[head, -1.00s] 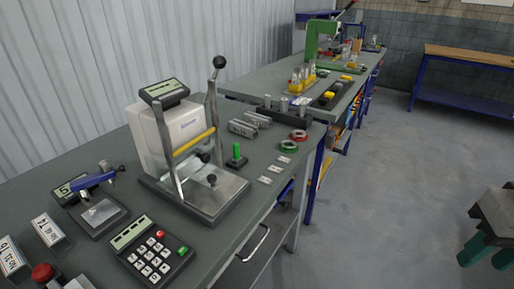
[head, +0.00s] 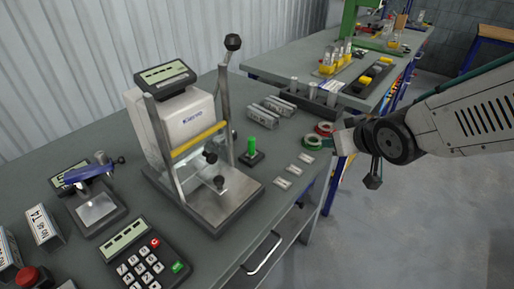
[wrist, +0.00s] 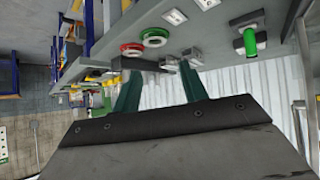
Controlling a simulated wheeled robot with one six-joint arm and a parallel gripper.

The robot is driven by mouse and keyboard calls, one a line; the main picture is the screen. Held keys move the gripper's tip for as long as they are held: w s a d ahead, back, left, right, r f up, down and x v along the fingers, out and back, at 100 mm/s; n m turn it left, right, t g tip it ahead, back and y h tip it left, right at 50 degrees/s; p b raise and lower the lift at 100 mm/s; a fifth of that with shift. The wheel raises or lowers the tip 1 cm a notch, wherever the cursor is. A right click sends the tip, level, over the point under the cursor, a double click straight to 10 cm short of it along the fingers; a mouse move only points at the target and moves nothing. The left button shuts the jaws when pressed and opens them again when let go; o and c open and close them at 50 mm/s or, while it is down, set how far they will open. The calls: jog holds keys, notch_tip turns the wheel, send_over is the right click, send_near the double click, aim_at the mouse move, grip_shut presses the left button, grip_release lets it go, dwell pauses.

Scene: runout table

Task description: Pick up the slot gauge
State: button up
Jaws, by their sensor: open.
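A green upright handle on a small dark base (head: 251,148) stands on the near bench, right of the press; I take it as the slot gauge, though no label shows. It also appears in the wrist view (wrist: 248,42), upper right and whole. My gripper (head: 330,142) is at the right edge of the bench, near the rings and apart from the green handle. In the wrist view its two green fingers (wrist: 160,88) are spread with nothing between them. The handle lies outside the fingers, to their right.
A press with a grey box (head: 185,125) and tall lever stands left of the handle. A red ring (head: 324,129), green ring (head: 313,141), metal blocks (head: 272,110) and small plates (head: 294,170) surround it. A second bench (head: 290,68) stands behind.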

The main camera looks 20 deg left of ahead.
aim_at(254, 146)
jog(key=s+a+f+n+y, duration=0.1)
jog(key=a+y, duration=0.1)
jog(key=a, duration=0.3)
jog(key=s+a+f+n+y, duration=0.1)
jog(key=a+f+y, duration=0.1)
jog(key=a, duration=0.3)
jog(key=a+f+n+y, duration=0.1)
jog(key=a+y, duration=0.1)
jog(key=a, duration=0.4)
jog(key=shift+s+f+n+g, duration=0.2)
jog(key=shift+s+n+g, duration=0.2)
jog(key=x, duration=0.7)
jog(key=shift+a+f, duration=0.3)
grip_shut()
